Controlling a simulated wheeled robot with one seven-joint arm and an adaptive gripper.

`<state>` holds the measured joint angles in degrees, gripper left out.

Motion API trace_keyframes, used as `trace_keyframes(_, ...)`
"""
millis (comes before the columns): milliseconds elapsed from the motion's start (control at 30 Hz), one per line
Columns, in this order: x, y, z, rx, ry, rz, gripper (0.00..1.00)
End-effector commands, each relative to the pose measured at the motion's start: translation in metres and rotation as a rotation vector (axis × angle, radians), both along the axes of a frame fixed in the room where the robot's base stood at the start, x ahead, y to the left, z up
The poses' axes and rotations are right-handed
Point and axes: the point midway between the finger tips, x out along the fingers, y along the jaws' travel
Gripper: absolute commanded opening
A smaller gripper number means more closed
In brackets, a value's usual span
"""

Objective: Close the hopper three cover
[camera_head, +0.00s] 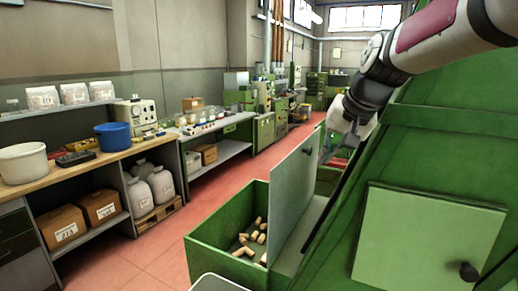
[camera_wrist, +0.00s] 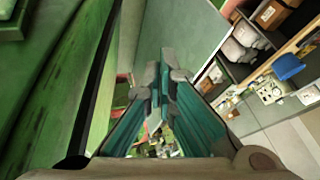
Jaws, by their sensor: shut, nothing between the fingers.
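A grey-green cover (camera_head: 296,190) with a black knob stands raised at the right side of an open green bin (camera_head: 215,238) with several corks inside. I cannot read a number that marks which hopper it belongs to. My gripper (camera_head: 328,150) is shut and empty at the far upper edge of this cover, on its right side; I cannot tell if they touch. In the wrist view the teal fingers (camera_wrist: 158,98) are together, with a grey-green panel (camera_wrist: 185,35) close behind them.
A green machine wall (camera_head: 440,155) is close on the right, with another light green panel (camera_head: 425,240) and its dark knob. A workbench (camera_head: 85,162) with a blue tub stands left. Red floor (camera_head: 150,240) between them is clear.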

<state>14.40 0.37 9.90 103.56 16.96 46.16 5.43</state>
Motion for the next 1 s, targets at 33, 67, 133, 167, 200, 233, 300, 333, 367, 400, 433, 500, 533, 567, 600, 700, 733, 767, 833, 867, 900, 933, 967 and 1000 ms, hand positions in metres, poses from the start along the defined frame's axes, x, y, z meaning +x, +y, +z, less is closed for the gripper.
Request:
trace_keyframes(33,0.011,-0.004,0.007,0.026,-0.005,-0.017,0.0)
trace_keyframes(67,0.019,-0.005,0.01,0.04,-0.011,-0.025,0.0)
trace_keyframes(133,0.033,-0.008,0.014,0.068,-0.022,-0.042,0.0)
trace_keyframes(167,0.037,-0.01,0.015,0.077,-0.027,-0.047,0.0)
trace_keyframes(200,0.042,-0.011,0.016,0.087,-0.031,-0.053,0.0)
trace_keyframes(233,0.045,-0.011,0.017,0.093,-0.033,-0.057,0.0)
trace_keyframes(300,0.05,-0.011,0.016,0.101,-0.035,-0.061,0.0)
trace_keyframes(333,0.051,-0.011,0.016,0.103,-0.036,-0.061,0.0)
trace_keyframes(367,0.053,-0.011,0.014,0.104,-0.036,-0.062,0.0)
trace_keyframes(400,0.055,-0.01,0.011,0.104,-0.036,-0.062,0.0)
trace_keyframes(433,0.056,-0.01,0.009,0.104,-0.035,-0.062,0.0)
trace_keyframes(500,0.061,-0.008,0.001,0.104,-0.034,-0.062,0.0)
trace_keyframes(533,0.063,-0.007,-0.003,0.104,-0.034,-0.062,0.0)
trace_keyframes(567,0.066,-0.005,-0.007,0.104,-0.033,-0.062,0.0)
trace_keyframes(600,0.07,-0.004,-0.013,0.103,-0.032,-0.062,0.0)
trace_keyframes(700,0.081,0.001,-0.029,0.104,-0.033,-0.062,0.0)
trace_keyframes(733,0.085,0.002,-0.033,0.103,-0.033,-0.061,0.0)
trace_keyframes(767,0.088,0.004,-0.038,0.103,-0.033,-0.061,0.0)
trace_keyframes(833,0.095,0.007,-0.05,0.102,-0.032,-0.06,0.0)
trace_keyframes(867,0.099,0.008,-0.054,0.102,-0.033,-0.06,0.0)
trace_keyframes(900,0.103,0.01,-0.06,0.103,-0.033,-0.06,0.0)
trace_keyframes(933,0.106,0.011,-0.064,0.103,-0.033,-0.06,0.0)
trace_keyframes(967,0.109,0.015,-0.065,0.103,-0.036,-0.058,0.0)
trace_keyframes(1000,0.112,0.022,-0.063,0.102,-0.037,-0.057,0.0)
